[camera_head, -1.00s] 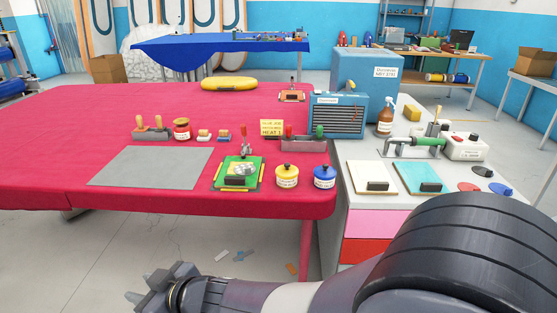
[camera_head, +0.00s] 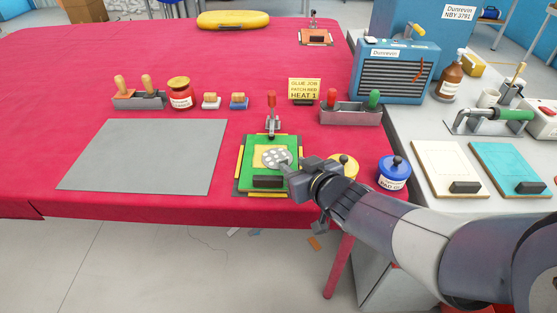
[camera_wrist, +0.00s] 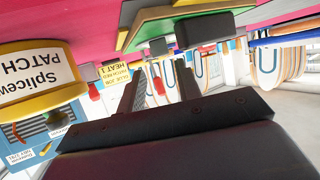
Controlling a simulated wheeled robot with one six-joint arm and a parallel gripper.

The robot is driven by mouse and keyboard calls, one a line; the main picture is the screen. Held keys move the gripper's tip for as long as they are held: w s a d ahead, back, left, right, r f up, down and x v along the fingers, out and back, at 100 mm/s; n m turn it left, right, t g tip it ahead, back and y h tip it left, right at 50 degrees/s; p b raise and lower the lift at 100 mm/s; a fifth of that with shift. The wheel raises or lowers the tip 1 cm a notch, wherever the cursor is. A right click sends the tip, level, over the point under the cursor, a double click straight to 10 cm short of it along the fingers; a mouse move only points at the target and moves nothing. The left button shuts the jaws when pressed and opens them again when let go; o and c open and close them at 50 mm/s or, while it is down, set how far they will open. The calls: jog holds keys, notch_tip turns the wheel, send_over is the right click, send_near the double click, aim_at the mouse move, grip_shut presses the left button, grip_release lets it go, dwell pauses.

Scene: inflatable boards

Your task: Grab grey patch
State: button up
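A flat grey sheet (camera_head: 145,156) lies on the red table left of a green board (camera_head: 250,183). The board has a yellow square and a round, perforated grey disc (camera_head: 276,158) on top, beside a red-handled clamp (camera_head: 272,112). I cannot tell which of these is the grey patch. My gripper (camera_head: 288,169) is close to the disc, at the board's right edge, and partly hides that edge. In the wrist view my gripper (camera_wrist: 160,85) has its two dark fingers apart with nothing held between them. The green board (camera_wrist: 180,22) shows above the fingers there, in a tilted view.
A yellow pot (camera_head: 344,165) stands right behind my wrist, partly hidden; a blue pot (camera_head: 393,173) is beside it. A yellow sign (camera_head: 304,90) and a tool tray (camera_head: 350,115) stand behind. White and teal boards lie on the right counter. The red table's left part is mostly clear.

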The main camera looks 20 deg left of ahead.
aim_at(284, 160)
jog(key=x, duration=0.2)
jog(key=b+x, duration=0.1)
jog(key=x, duration=0.1)
jog(key=shift+s+f+b, duration=0.2)
jog(key=shift+f+b, duration=0.05)
jog(key=shift+b, duration=0.05)
jog(key=shift+w+a+f, duration=0.1)
jog(key=shift+w+a, duration=0.25)
jog(key=shift+w, duration=0.1)
jog(key=shift+c, duration=0.2)
grip_shut()
